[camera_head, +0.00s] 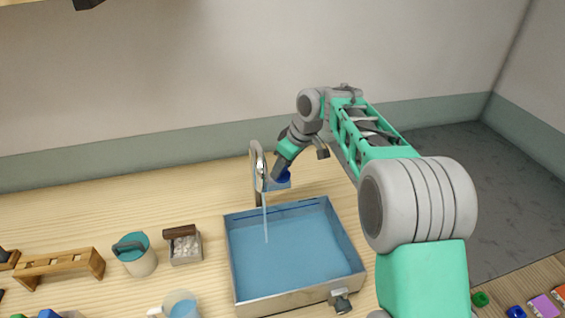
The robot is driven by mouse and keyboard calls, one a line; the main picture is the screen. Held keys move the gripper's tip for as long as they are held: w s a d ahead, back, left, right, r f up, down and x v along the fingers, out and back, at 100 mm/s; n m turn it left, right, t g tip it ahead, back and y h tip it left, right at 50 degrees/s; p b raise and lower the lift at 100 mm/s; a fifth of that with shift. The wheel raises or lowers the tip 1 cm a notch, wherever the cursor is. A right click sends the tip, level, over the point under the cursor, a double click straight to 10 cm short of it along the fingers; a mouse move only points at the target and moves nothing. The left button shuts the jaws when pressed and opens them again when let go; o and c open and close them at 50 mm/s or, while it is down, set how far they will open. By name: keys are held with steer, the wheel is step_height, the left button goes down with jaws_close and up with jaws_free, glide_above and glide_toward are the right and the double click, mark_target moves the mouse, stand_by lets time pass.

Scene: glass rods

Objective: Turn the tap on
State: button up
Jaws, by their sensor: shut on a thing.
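The silver tap (258,170) stands at the back edge of the sink basin (232,245), its spout curving over the basin. A thin stream of water (265,218) falls from the spout into the basin, which holds blue water. A blue knob (285,176) is just right of the tap. My gripper (279,176) reaches down from the upper right and is shut on the blue knob. The fingers are small in view and partly hide the knob.
Left of the basin stand a small box of white pieces (186,247), a teal-topped pot (136,255) and a wooden rack (60,265). A cup (181,304) stands near the basin's front left. A drain valve (340,300) juts from the basin's front. The counter behind is clear.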

steer(key=n+p, duration=0.1)
steer(key=n, duration=0.1)
steer(key=n+g+p, duration=0.1)
steer(key=p, duration=0.1)
steer(key=n+g+y+p, duration=0.1)
steer(key=n+p, duration=0.1)
steer(key=shift+w+r+n, duration=0.15)
steer(key=shift+r+n, duration=0.1)
steer(key=shift+n, duration=0.05)
steer(key=shift+w+f+n+g+p, duration=0.15)
steer(key=shift+n+g+p, duration=0.3)
steer(key=shift+n, duration=0.65)
steer(key=shift+s+f+n+g+p, duration=0.1)
steer(key=shift+n+g+p, duration=0.35)
steer(key=shift+n, duration=0.65)
steer(key=o, duration=1.4)
